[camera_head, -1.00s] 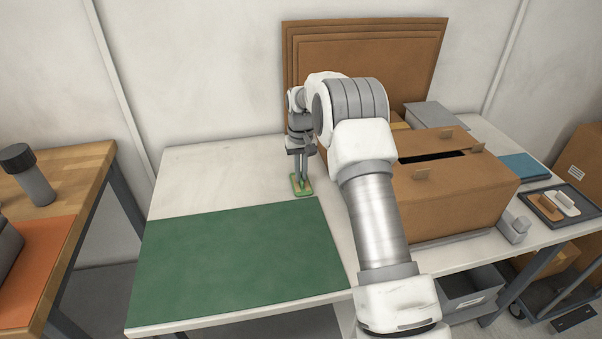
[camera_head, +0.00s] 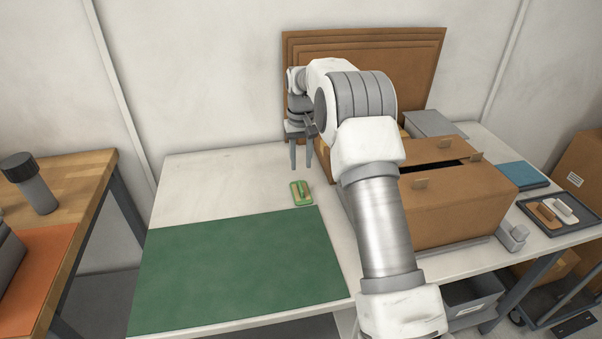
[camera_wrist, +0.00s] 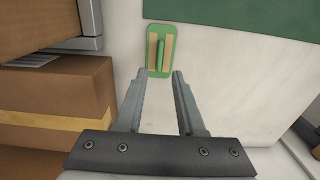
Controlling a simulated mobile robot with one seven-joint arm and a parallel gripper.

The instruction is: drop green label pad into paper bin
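The green label pad (camera_head: 301,193) lies on the white table just behind the green mat, with a raised green grip along its middle. It also shows in the wrist view (camera_wrist: 160,51), beyond my fingertips. My gripper (camera_head: 301,168) is open and empty, above the table and behind the pad. Its two fingers also show apart in the wrist view (camera_wrist: 159,75), with nothing between them. I cannot tell for certain which container is the paper bin; a grey bin (camera_head: 470,296) sits under the table, partly cut off by my arm.
A large cardboard box (camera_head: 455,200) with a dark top slot stands right of my arm. Cardboard sheets (camera_head: 365,50) lean on the wall behind. The green mat (camera_head: 235,270) is bare. A tray (camera_head: 575,222) with two small handled items lies at the right.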

